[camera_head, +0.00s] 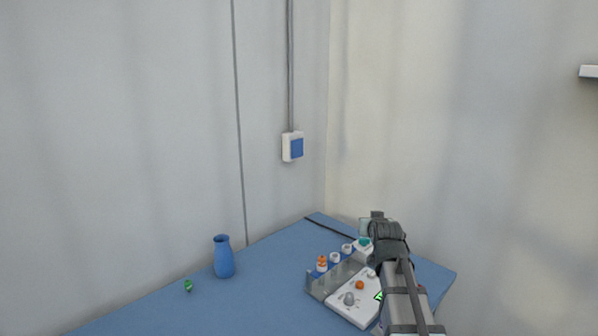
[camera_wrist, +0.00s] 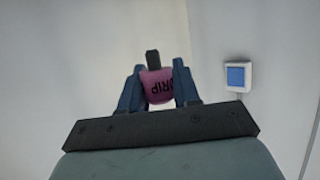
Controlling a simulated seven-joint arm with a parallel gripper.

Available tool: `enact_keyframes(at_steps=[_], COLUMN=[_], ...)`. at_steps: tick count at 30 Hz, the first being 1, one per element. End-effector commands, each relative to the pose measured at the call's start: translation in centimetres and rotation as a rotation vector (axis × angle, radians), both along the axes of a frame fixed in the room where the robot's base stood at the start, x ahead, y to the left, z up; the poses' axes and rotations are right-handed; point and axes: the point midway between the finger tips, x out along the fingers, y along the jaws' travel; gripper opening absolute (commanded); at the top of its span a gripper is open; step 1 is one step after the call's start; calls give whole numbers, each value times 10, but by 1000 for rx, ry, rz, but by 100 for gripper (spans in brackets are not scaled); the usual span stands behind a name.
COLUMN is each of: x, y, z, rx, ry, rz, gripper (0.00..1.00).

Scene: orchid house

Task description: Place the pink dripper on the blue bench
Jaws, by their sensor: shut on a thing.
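In the wrist view my gripper (camera_wrist: 158,88) is shut on the pink dripper (camera_wrist: 157,86), which shows dark lettering "DRIP" and a dark tip above it. The dripper sits between the two blue fingers. In the head view my arm reaches in at the lower right, over the right end of the blue bench (camera_head: 262,298). The fingers and the dripper are hidden behind my wrist there. The wrist view shows only walls behind the dripper, not the bench.
A blue vase (camera_head: 223,258) stands on the bench left of centre, with a small green item (camera_head: 188,286) left of it. A grey rack (camera_head: 322,285) with several vials and a white tray (camera_head: 343,305) with small items crowd the right. The bench's middle is clear.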

Motion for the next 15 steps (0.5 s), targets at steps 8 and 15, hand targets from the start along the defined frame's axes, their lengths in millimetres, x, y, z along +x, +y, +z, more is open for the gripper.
enact_keyframes(at_steps=[8, 15], x=[-13, -13], y=[46, 53], z=[18, 17], rx=[0, 0], ry=[0, 1], rz=[60, 69], gripper=[3, 3])
